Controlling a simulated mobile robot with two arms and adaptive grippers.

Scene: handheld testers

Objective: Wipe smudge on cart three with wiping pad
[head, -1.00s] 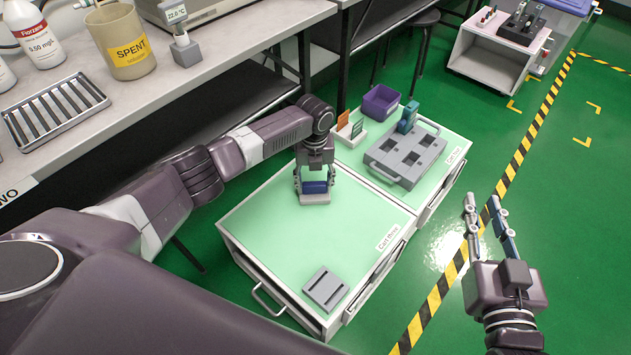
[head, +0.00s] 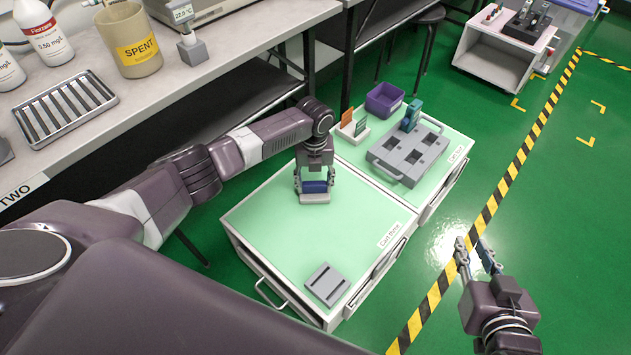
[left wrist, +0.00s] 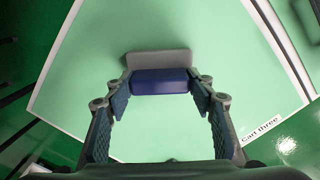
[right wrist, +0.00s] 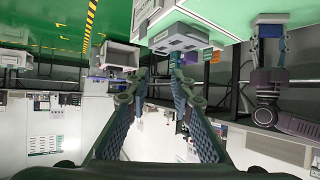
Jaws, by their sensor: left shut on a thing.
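Cart three (head: 275,235) has a pale green top and a "Cart three" label on its edge. The wiping pad (head: 316,198) has a blue grip on a grey base and appears to rest on the cart top near its back corner. My left gripper (head: 315,186) points down and is shut on the pad's blue grip. The left wrist view shows the blue grip of the wiping pad (left wrist: 160,82) between the fingers. I cannot make out a smudge on the visible cart top; the pad and gripper hide part of it. My right gripper (head: 476,256) is open and empty over the floor at right.
A grey slotted block (head: 327,284) sits at cart three's front corner. The adjoining cart holds a grey tray (head: 385,166), a purple bin (head: 384,99) and a card holder. A bench (head: 150,95) with bottles and a SPENT beaker stands at left. Cart three's middle is clear.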

